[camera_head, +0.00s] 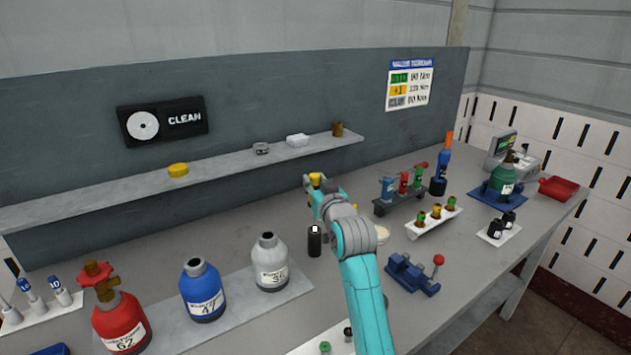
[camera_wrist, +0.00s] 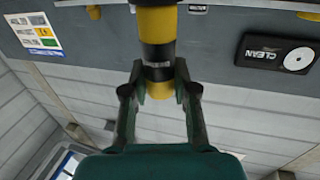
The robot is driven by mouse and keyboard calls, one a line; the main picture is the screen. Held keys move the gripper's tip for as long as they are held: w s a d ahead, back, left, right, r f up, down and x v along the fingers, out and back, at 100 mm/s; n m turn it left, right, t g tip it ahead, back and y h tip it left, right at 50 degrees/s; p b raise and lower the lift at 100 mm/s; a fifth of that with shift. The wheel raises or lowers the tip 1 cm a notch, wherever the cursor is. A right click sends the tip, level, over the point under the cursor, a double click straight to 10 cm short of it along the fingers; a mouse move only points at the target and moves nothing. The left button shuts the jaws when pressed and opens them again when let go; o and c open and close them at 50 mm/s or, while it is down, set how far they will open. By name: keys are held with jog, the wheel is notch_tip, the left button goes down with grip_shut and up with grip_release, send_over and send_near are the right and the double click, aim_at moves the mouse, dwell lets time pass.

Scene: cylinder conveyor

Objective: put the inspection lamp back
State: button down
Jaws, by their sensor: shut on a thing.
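My gripper (camera_head: 319,192) is shut on a yellow and black cylinder, seemingly the inspection lamp (camera_head: 315,177), above the middle of the bench. In the wrist view the lamp (camera_wrist: 156,48) sits between the two fingers of my gripper (camera_wrist: 160,90), with yellow and black bands and its far end cut off by the frame edge. In the head view its yellow top shows and my gripper hides its middle. A black cylinder (camera_head: 314,243) with a white patch shows just below; I cannot tell whether it is the lamp's lower end or a separate thing.
The wall shelf (camera_head: 232,166) holds a yellow disc, a grey ring, a white box and a brown cylinder. Grey (camera_head: 270,268), blue (camera_head: 203,295) and red (camera_head: 118,318) bottles stand front left. A blue vise (camera_head: 410,273) and a screwdriver rack (camera_head: 400,203) are at right.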

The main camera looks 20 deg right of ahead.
jog(key=shift+f, duration=4)
jog(key=c, duration=0.8)
grip_release()
jog(key=shift+r, duration=2.95)
jog(key=shift+s, duration=0.15)
